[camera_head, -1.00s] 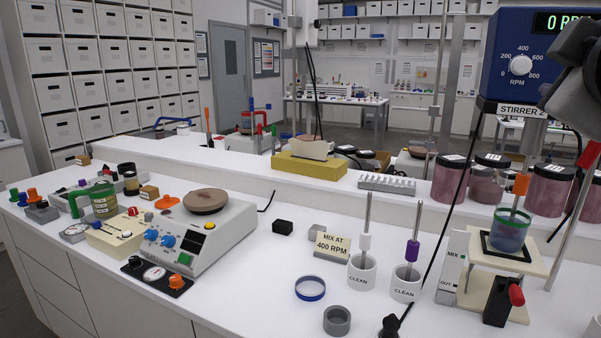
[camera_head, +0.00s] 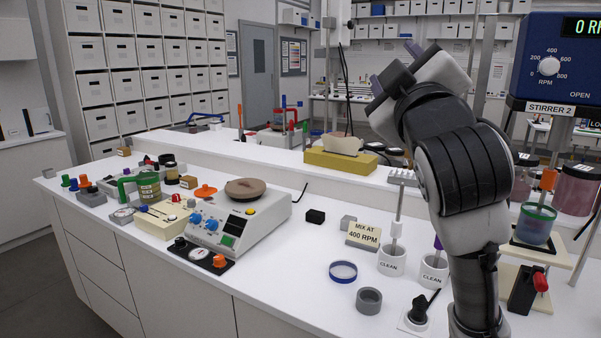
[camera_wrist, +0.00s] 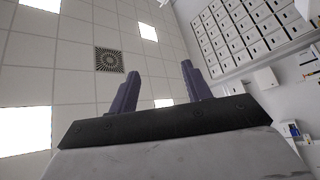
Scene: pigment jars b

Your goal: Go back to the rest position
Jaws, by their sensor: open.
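My gripper (camera_head: 391,68) is raised above the bench at the right of the head view, at the end of my bent arm. In the wrist view, its two purple-grey fingers (camera_wrist: 158,92) stand wide apart with nothing between them. Behind them are the ceiling and the storage boxes (camera_wrist: 240,32), so the gripper points upward. My arm hides part of the stirrer side of the bench.
A hotplate (camera_head: 250,222) stands left.

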